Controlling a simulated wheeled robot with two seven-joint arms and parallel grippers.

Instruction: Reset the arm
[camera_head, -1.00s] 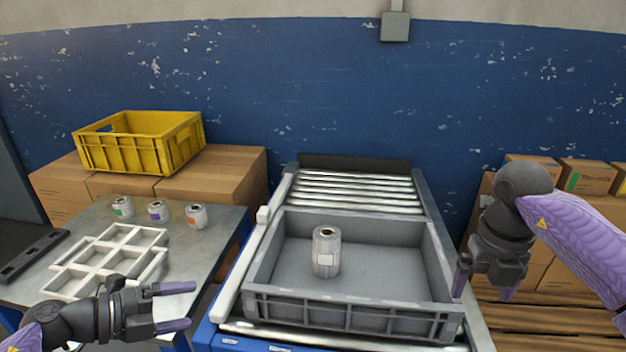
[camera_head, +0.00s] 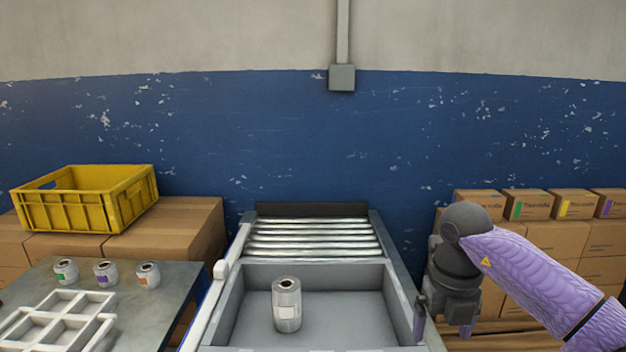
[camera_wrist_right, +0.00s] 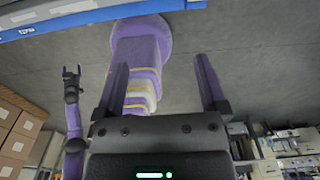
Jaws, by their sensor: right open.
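My right gripper (camera_head: 445,322) hangs at the right side of the grey tray in the head view, fingers pointing down. In the right wrist view its two purple fingers (camera_wrist_right: 166,88) are spread apart with nothing between them. Beyond them that view shows my own purple and white base and column. My left gripper is out of the head view; a dark gripper on a purple arm at the left of the right wrist view (camera_wrist_right: 71,82) appears to be my left one, too small to judge its jaws.
A grey tray (camera_head: 345,277) holding one wrapped roll (camera_head: 287,305) sits on the roller conveyor (camera_head: 312,237). Left, a metal table (camera_head: 185,280) bears a white divider (camera_head: 60,318) and several small rolls (camera_head: 105,273). A yellow crate (camera_head: 85,210) and cardboard boxes (camera_head: 555,204) stand behind.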

